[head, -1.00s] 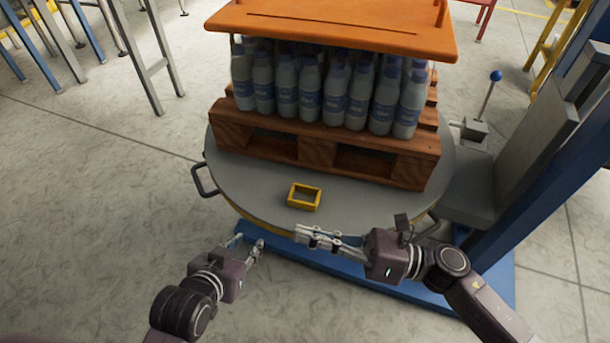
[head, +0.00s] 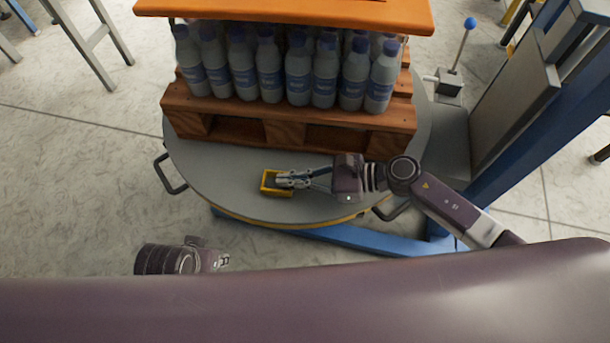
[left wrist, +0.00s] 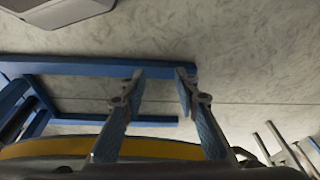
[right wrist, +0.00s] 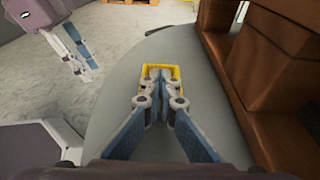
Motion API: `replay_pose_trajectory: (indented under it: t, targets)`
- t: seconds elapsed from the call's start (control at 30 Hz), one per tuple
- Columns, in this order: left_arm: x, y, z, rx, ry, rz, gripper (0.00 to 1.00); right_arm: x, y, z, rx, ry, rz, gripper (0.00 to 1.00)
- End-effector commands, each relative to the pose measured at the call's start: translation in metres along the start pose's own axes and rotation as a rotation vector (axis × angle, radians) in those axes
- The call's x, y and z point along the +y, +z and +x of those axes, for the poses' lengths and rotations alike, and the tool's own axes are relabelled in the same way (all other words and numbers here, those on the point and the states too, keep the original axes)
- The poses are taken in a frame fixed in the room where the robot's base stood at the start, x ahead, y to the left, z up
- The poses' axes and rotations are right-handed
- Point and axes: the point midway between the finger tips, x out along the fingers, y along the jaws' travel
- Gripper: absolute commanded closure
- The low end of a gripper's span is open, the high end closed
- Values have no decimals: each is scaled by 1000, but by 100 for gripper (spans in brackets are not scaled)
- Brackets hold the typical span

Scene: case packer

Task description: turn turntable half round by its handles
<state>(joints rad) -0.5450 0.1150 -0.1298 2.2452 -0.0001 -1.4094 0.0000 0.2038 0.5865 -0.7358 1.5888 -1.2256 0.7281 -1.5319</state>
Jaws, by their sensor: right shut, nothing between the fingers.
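The grey round turntable (head: 225,180) carries a wooden pallet of bottles. One black handle (head: 168,175) sticks out at its left rim. Another handle (head: 395,212) is at its front right rim, partly behind my right arm. My right gripper (head: 284,180) is shut and empty, its fingertips at a small yellow open frame (head: 266,187) on the turntable top. The frame also shows around the tips in the right wrist view (right wrist: 176,72). My left gripper (head: 222,262) is low in front of the turntable, apart from both handles. Its fingers stand apart with nothing between them in the left wrist view (left wrist: 158,88).
The pallet (head: 285,131) holds several bottles (head: 298,75) under an orange top plate (head: 290,14). A blue machine column (head: 520,135) and a lever with a blue knob (head: 470,23) stand at the right.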

Motion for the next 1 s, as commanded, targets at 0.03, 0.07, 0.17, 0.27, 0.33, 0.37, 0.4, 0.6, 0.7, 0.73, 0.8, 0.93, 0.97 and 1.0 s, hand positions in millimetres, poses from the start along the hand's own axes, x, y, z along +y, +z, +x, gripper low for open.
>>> replay_pose_trajectory:
  t: [0.03, 0.07, 0.17, 0.27, 0.33, 0.37, 0.4, 0.6, 0.7, 0.73, 0.8, 0.93, 0.97, 1.0]
  targets:
    - [0, 0, 0, 0, 0, 0, 71, 0, 1, 9, -2, 1, 1, 100]
    - [0, 0, -1, 1, 0, 0, 71, 0, 0, 12, -2, 0, 1, 100]
    - [0, -1, -2, 2, 0, 0, 71, 0, 1, 22, -1, -1, 0, 100]
    - [0, -1, -2, 2, 0, 0, 71, 0, 0, 26, 0, 0, 0, 100]
    - [0, -1, -3, 2, 0, 0, 71, 0, 0, 28, 0, 0, 1, 100]
    - [0, -1, -3, 3, 0, 0, 71, 0, 0, 28, 0, 0, 1, 100]
    - [0, -1, -3, 3, 0, -1, 71, 0, 0, 28, 0, 0, 1, 100]
    - [0, -1, -3, 2, 0, -1, 71, 0, 0, 28, 0, 0, 1, 100]
    - [0, 0, -2, 1, 0, -1, 71, 0, 2, 34, -2, 1, 1, 100]
    - [0, 0, -2, -1, 0, -1, 71, 0, 3, 37, -3, 1, 1, 100]
    - [0, 1, -3, -2, -1, -1, 71, -2, 7, 47, -3, 0, -2, 100]
    - [0, -3, -16, 10, 1, -2, 71, -2, 11, 61, -3, 0, -1, 100]
    - [0, -5, -19, 16, 1, -2, 71, -2, 11, 62, -3, 0, -1, 100]
    - [0, -6, -21, 21, 1, -3, 71, -2, 11, 61, -2, 0, 0, 100]
